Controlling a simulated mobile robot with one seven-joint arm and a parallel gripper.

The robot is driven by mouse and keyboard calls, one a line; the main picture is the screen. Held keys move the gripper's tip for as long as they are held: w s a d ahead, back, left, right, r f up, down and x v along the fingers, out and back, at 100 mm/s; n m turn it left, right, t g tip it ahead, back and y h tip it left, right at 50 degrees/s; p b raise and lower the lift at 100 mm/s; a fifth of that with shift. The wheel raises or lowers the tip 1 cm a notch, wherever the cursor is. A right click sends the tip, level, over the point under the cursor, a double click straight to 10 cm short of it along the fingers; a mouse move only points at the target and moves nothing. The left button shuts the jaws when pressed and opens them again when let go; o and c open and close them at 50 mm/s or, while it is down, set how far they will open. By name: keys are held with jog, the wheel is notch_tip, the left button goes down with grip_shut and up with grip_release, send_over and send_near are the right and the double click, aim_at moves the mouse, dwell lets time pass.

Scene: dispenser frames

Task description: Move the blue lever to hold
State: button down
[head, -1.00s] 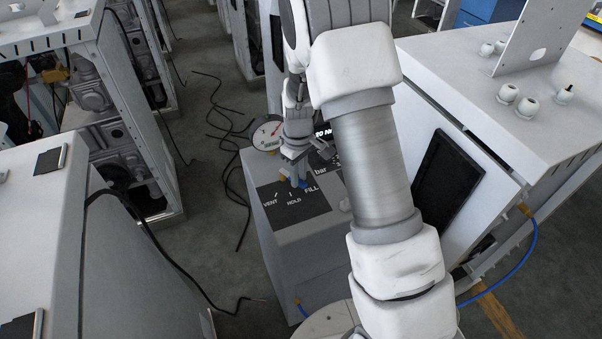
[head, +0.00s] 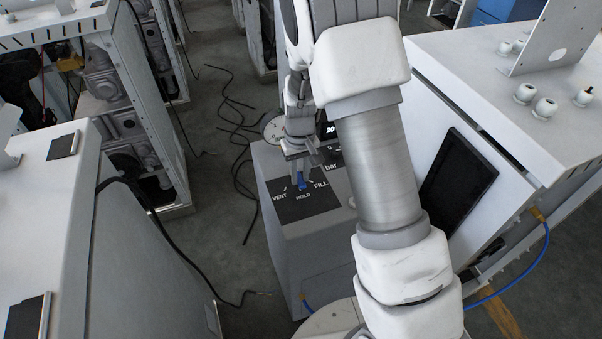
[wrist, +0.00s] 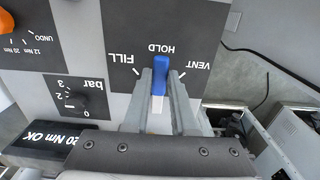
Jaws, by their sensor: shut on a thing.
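The blue lever (wrist: 160,76) is on a dark panel marked FILL, HOLD and VENT. In the wrist view its blue tip points at the HOLD label (wrist: 160,48), between FILL and VENT. In the head view the lever (head: 302,184) shows just above the HOLD lettering. My gripper (wrist: 160,84) has one finger on each side of the lever and is shut on it. In the head view my gripper (head: 300,165) reaches down over the panel, and its fingers partly hide the lever's base.
The wrist view shows a bar gauge scale (wrist: 75,98), a "20 Nm OK" display (wrist: 62,142) and an orange knob (wrist: 6,22) on the same unit. A white cabinet (head: 530,110) stands close to my arm on the right. Black cables lie on the floor at left.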

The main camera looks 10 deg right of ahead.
aim_at(300, 180)
jog(key=c, duration=0.7)
grip_release()
notch_tip(300, 180, up, 18)
jog(key=shift+f+p, duration=0.25)
jog(key=shift+p, duration=0.05)
jog(key=s+d+r+m+t, duration=0.1)
jog(key=s+d+r+t, duration=0.25)
jog(key=s+r, duration=0.75)
jog(key=s, duration=0.4)
jog(key=s+d+t, duration=0.1)
jog(key=s, duration=0.3)
jog(key=s+d+m+t, duration=0.1)
jog(key=s, duration=0.3)
jog(key=shift+r, duration=0.1)
